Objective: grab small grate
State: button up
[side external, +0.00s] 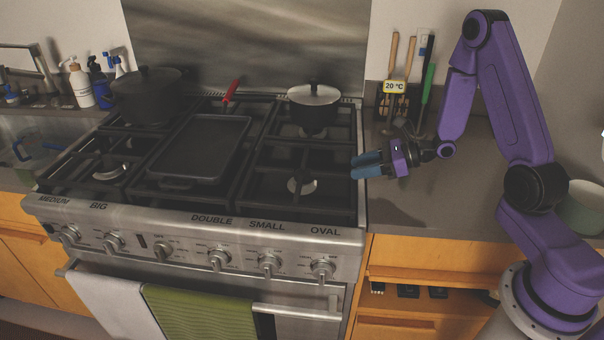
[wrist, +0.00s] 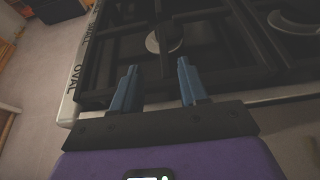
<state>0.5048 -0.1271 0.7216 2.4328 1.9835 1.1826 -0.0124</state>
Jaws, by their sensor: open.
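The stove's black grates lie in sections across the cooktop. The right-hand grate (side external: 326,176) sits around the front right burner (side external: 302,185), behind the SMALL and OVAL labels. I cannot tell for sure which section is the small grate. My gripper (side external: 354,166) is open and empty, at the right edge of the cooktop, beside this grate. In the wrist view the two blue fingers (wrist: 157,68) are apart and point toward the grate bars (wrist: 203,17), with nothing between them. The burner (wrist: 164,40) shows beyond the fingertips.
A lidded pot (side external: 313,108) stands on the back right burner and a dark pot (side external: 147,96) at back left.

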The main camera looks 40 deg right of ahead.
aim_at(330, 172)
jog(key=shift+x, duration=3.85)
jog(key=shift+w+d, duration=0.15)
jog(key=shift+w, duration=0.05)
jog(key=shift+c, duration=0.3)
grip_shut()
jog(key=shift+r, duration=0.15)
